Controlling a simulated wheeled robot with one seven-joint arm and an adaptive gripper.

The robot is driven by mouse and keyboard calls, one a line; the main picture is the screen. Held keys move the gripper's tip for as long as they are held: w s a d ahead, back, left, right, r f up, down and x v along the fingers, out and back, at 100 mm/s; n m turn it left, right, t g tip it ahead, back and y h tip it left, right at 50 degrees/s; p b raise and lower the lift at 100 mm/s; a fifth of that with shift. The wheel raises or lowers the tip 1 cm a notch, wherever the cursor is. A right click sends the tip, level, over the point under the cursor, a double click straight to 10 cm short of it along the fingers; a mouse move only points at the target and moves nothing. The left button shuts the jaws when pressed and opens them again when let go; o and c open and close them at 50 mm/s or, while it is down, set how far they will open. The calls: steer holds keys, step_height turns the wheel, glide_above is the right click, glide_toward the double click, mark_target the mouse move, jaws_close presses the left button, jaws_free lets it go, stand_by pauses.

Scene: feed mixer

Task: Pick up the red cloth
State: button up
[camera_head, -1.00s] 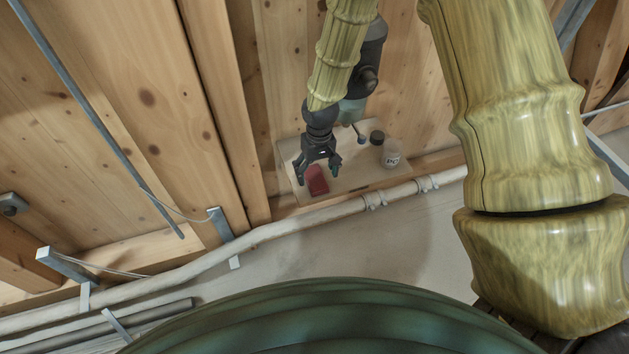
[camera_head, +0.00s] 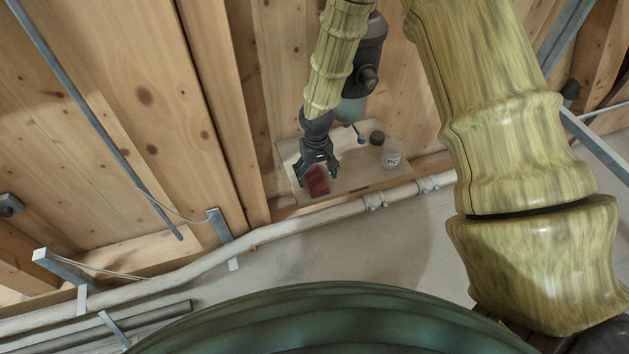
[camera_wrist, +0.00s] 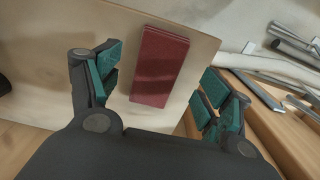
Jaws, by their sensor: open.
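The red cloth (camera_head: 317,181) is a small folded rectangle lying on a pale board (camera_head: 350,178) on the wooden wall structure. In the wrist view the cloth (camera_wrist: 160,66) lies between and beyond my two fingers, with a shadow across it. My gripper (camera_head: 318,172) is open and empty, close over the cloth. Its green-padded fingers also show in the wrist view (camera_wrist: 158,98), one on each side of the cloth and apart from it. In the head view the gripper covers the cloth's upper end.
A clear labelled jar (camera_head: 391,154) and a dark-lidded container (camera_head: 377,138) stand right of the cloth on the board. A pale pipe (camera_head: 330,213) runs along the board's lower edge. A large dark green rounded surface (camera_head: 330,320) fills the bottom of the head view.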

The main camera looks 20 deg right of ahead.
mark_target(317, 182)
step_height(317, 182, down, 4)
steer(key=shift+d+r, duration=0.1)
steer(key=shift+r, duration=0.1)
steer(key=c, duration=1.1)
steer(key=shift+r, duration=0.1)
step_height(317, 182, up, 4)
steer(key=shift+f, duration=0.25)
steer(key=s+a, duration=0.1)
steer(key=s, duration=0.4)
steer(key=s+a+r, duration=0.1)
steer(key=s+a, duration=0.1)
steer(key=s, duration=0.3)
steer(key=s+a+p, duration=0.1)
steer(key=s+a, duration=0.1)
steer(key=s, duration=0.3)
steer(key=shift+a+r, duration=0.2)
steer(key=shift+a, duration=0.05)
